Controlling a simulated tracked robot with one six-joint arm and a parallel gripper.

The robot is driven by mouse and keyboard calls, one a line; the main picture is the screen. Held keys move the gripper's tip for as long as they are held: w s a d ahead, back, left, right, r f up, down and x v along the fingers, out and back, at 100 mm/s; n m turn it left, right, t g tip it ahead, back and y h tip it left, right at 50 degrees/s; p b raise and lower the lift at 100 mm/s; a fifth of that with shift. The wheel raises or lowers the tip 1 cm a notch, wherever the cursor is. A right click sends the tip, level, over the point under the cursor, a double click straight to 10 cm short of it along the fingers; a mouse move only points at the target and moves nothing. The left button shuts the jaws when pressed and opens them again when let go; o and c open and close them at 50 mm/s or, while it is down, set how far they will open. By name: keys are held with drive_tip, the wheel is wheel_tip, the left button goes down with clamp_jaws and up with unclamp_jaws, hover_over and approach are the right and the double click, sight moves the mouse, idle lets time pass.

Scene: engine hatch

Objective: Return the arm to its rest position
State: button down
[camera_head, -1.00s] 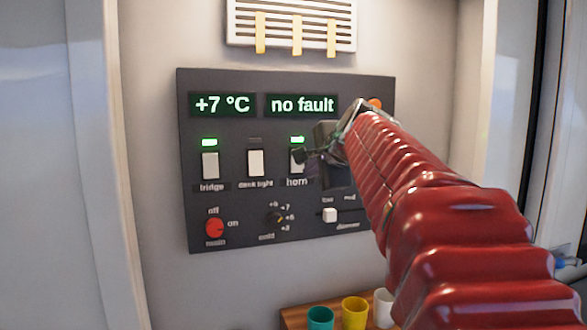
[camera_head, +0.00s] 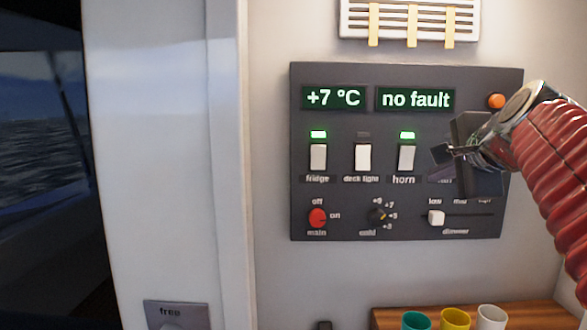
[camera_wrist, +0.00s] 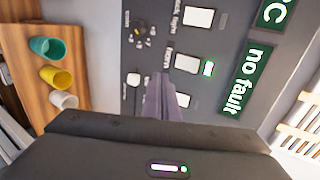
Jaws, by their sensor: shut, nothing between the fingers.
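My arm (camera_head: 560,150) is red and ribbed and reaches in from the right in the head view. My gripper (camera_head: 445,153) is shut and empty, in front of the dark control panel (camera_head: 300,130), just right of the horn switch (camera_head: 407,157). Its shut fingers also show in the wrist view (camera_wrist: 166,95), over the panel. They hide part of the switch row; I cannot tell from the picture whether they touch it. The fridge switch (camera_head: 318,157) and horn switch have lit green lamps. The deck light switch (camera_head: 363,157) has a dark lamp.
The displays read +7 °C (camera_head: 334,98) and no fault (camera_head: 415,99). Teal (camera_head: 416,321), yellow (camera_head: 455,319) and white (camera_head: 491,317) cups stand on a wooden shelf (camera_head: 545,312) below. A white vent (camera_head: 410,18) is above. A white door post (camera_head: 225,160) stands at left.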

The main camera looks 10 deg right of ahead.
drive_tip(key=s+a+f+n+g+y, duration=0.1)
drive_tip(key=s+a+f+n, duration=0.4)
drive_tip(key=f, duration=0.6)
drive_tip(key=s+a+f+n+g+y, duration=0.1)
drive_tip(key=s+a+f+n+g, duration=0.2)
drive_tip(key=s+a+f+n, duration=0.3)
drive_tip(key=s+a+f+n+g+y, duration=0.1)
drive_tip(key=s+a+f+n+g, duration=0.2)
drive_tip(key=a+f, duration=1.1)
drive_tip(key=s+f+n, duration=0.3)
drive_tip(key=f+n, duration=0.1)
drive_tip(key=n, duration=0.2)
drive_tip(key=shift+s+n, duration=0.25)
drive_tip(key=shift+n, duration=0.15)
